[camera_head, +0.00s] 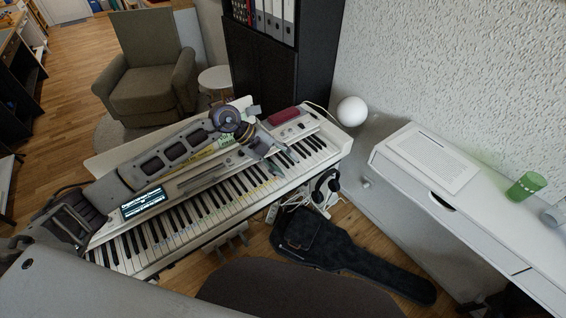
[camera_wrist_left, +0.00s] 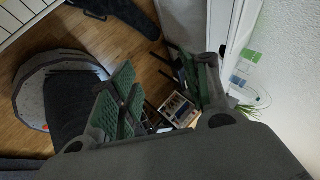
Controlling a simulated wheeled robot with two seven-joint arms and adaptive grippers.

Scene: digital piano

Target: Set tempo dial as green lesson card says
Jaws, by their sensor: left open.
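The white digital piano (camera_head: 322,143) stands at an angle with its keys facing me. A yellow-green strip (camera_head: 226,143), possibly the green lesson card, shows behind my left arm; its text is too small to read. My left gripper (camera_head: 277,161) is above the right half of the keys, beside the panel, and is open with nothing between its fingers. Its green-padded fingers also show wide apart in the left wrist view (camera_wrist_left: 165,95). I cannot make out the tempo dial; my arm covers part of the panel. My right gripper is not in view.
A lit screen (camera_head: 143,203) is at the panel's left. A dark red object (camera_head: 284,116) lies on the panel's right, near a white globe (camera_head: 351,111). Headphones (camera_head: 326,187) hang at the front. A guitar bag (camera_head: 345,258) lies on the floor; a green cup (camera_head: 526,186) stands at right.

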